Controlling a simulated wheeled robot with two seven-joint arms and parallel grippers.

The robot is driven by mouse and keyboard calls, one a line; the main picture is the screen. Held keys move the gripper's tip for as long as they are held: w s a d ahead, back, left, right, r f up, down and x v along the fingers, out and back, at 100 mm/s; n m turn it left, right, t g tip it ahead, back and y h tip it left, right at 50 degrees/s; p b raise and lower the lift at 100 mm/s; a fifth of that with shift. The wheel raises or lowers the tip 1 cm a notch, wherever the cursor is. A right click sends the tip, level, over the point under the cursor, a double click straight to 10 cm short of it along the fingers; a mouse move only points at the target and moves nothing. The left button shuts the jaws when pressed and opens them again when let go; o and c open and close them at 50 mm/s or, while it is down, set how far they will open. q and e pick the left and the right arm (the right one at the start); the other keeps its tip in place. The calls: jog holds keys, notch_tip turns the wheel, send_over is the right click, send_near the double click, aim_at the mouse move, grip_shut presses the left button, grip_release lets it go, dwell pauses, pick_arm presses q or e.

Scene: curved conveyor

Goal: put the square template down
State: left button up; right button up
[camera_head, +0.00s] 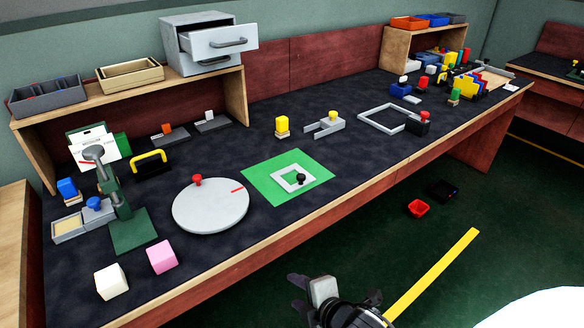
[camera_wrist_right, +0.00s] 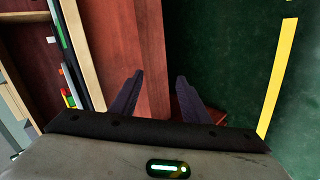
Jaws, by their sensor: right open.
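The square template, a small light grey square frame with a black knob, lies flat on a green mat (camera_head: 256,165) on the dark worktop; a bare part of its frame (camera_head: 283,179) shows in the head view, and green shows through its opening. My right gripper (camera_head: 297,292) is off the front edge of the bench, below and in front of the mat, apart from the template. It also shows in the right wrist view (camera_wrist_right: 160,82), its two dark fingers apart with nothing between them. My left gripper is not in view.
Left of the mat stands a round grey disc (camera_head: 212,210) with a red knob. A pink cube (camera_head: 161,257) and a white cube (camera_head: 111,281) sit near the front edge. A larger grey square frame (camera_head: 371,121) lies farther right. Clear worktop surrounds the mat's right side.

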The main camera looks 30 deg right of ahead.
aim_at(302, 178)
jog(key=w+d+r+n+t+h, duration=0.1)
jog(key=w+d+r+n, duration=0.3)
jog(key=w+r+n, duration=0.1)
jog(key=w+d+r+n+t+h+p, duration=0.1)
jog(key=w+d+r+n+h, duration=0.1)
jog(key=w+d+r+n, duration=0.2)
jog(key=w+d+r+n+h+p, duration=0.1)
jog(key=w+d+r+n, duration=0.4)
jog(key=w, duration=0.2)
jog(key=shift+w+d+r+n+t, duration=0.2)
jog(key=shift+w+r+n+t, duration=0.1)
jog(key=shift+w+r+t, duration=0.1)
jog(key=shift+d+b+x, duration=0.2)
jog(key=shift+b+x, duration=0.1)
jog(key=shift+x, duration=2.75)
jog(key=shift+s+f, duration=0.1)
jog(key=shift+s, duration=0.05)
grip_shut()
